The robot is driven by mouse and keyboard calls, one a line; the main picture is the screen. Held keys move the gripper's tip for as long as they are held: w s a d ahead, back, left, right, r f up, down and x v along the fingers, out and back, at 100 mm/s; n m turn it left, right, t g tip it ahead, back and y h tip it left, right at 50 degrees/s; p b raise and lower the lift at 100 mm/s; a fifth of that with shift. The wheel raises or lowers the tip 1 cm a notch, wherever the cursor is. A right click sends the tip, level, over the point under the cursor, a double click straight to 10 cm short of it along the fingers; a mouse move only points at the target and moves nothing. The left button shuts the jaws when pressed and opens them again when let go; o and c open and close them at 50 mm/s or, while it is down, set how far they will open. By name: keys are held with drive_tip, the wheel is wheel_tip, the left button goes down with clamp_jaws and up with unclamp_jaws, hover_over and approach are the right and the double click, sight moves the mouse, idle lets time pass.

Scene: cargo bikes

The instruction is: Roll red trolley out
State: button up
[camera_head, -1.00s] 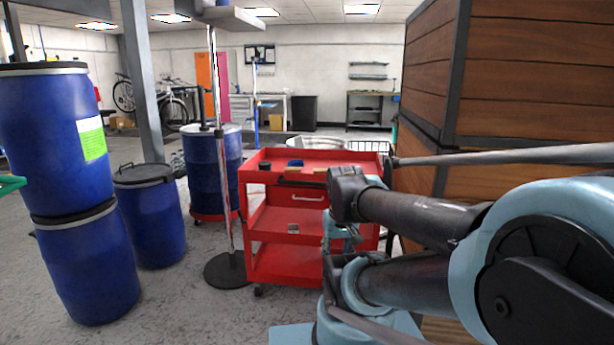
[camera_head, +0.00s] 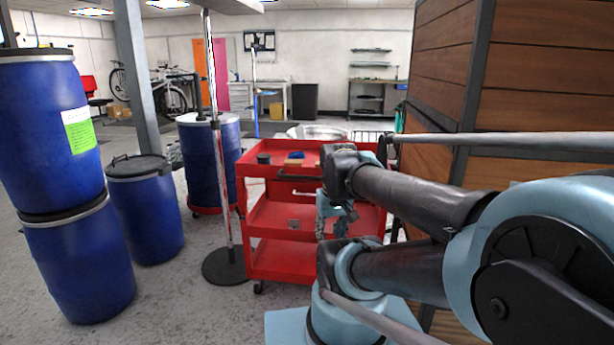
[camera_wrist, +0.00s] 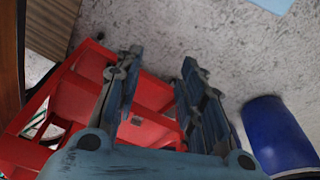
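The red trolley (camera_head: 292,262) stands upright on the floor ahead, with an open top tray, a drawer with a dark handle (camera_head: 300,178) and lower shelves. My arm covers its right part in the head view. My gripper (camera_head: 334,218) hangs in front of the trolley's right half. In the wrist view my gripper (camera_wrist: 160,78) is open, its two fingers wide apart. The red trolley (camera_wrist: 75,103) lies behind and left of the fingers there. Nothing is clearly held between them. I cannot tell whether a finger touches the trolley.
A thin pole on a round black base (camera_head: 224,266) stands close to the trolley's left side. Blue barrels (camera_head: 78,260) stand further left. A tall wooden-panelled crate (camera_head: 535,60) rises close on the right. Grey floor (camera_head: 195,310) is free at the front left.

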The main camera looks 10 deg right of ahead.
drive_tip(key=w+r+n, duration=0.5)
drive_tip(key=w+r, duration=0.1)
drive_tip(key=w, duration=0.7)
drive_tip(key=w+r+n, duration=0.4)
drive_tip(key=w+r, duration=0.2)
drive_tip(key=w, duration=0.7)
drive_tip(key=w+r+n, duration=0.5)
drive_tip(key=w+r, duration=0.1)
drive_tip(key=w, duration=0.8)
approach(308, 173)
drive_tip(key=shift+h, duration=0.4)
drive_tip(key=s+f, duration=0.1)
drive_tip(key=f, duration=0.1)
drive_tip(key=s+f, duration=0.2)
drive_tip(key=f, duration=0.1)
drive_tip(key=s+a+f, duration=0.1)
drive_tip(key=f, duration=0.1)
drive_tip(key=shift+s+a+f, duration=0.1)
drive_tip(key=shift+s+f, duration=0.1)
clamp_jaws()
